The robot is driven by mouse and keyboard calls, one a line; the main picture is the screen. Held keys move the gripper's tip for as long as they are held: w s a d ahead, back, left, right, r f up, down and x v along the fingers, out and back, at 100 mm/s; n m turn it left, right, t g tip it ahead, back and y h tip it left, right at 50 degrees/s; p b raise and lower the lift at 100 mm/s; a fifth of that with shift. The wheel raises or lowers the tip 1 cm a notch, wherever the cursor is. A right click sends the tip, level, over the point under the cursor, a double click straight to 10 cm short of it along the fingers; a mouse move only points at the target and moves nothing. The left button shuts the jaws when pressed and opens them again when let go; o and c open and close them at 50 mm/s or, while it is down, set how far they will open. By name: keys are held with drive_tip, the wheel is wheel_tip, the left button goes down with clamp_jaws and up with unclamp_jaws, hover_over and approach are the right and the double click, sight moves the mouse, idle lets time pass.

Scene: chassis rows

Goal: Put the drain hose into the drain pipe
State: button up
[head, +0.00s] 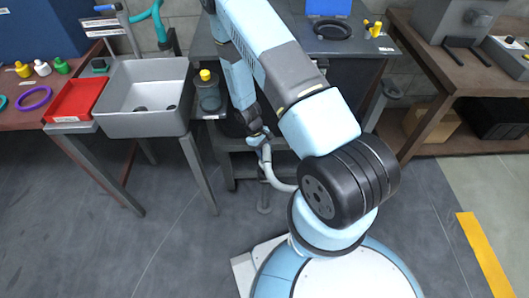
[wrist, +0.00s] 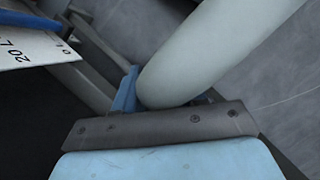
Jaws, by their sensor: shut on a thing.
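The drain hose (head: 272,173) is a pale grey bent tube hanging beside the dark bench, curving down and right until my arm covers it. My gripper (head: 260,140) is shut on it near its upper end, at the bench's front. In the wrist view the hose (wrist: 215,45) runs large from upper right down to my gripper (wrist: 135,92), where a blue finger lies against its left side. The far finger is mostly hidden behind the hose. I cannot make out the drain pipe's opening in either view.
A grey sink (head: 145,95) stands left, with a red tray (head: 78,100) beside it. A jar with a yellow lid (head: 207,92) stands close left of my arm. A white label (wrist: 25,50) is near the gripper. The floor at front left is clear.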

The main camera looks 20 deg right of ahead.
drive_tip(key=shift+f, duration=1.5)
drive_tip(key=shift+x, duration=1.05)
idle(0.4)
drive_tip(key=o, duration=1.3)
drive_tip(key=shift+w+f, duration=0.1)
drive_tip(key=shift+w, duration=0.05)
drive_tip(key=shift+w+a, duration=0.1)
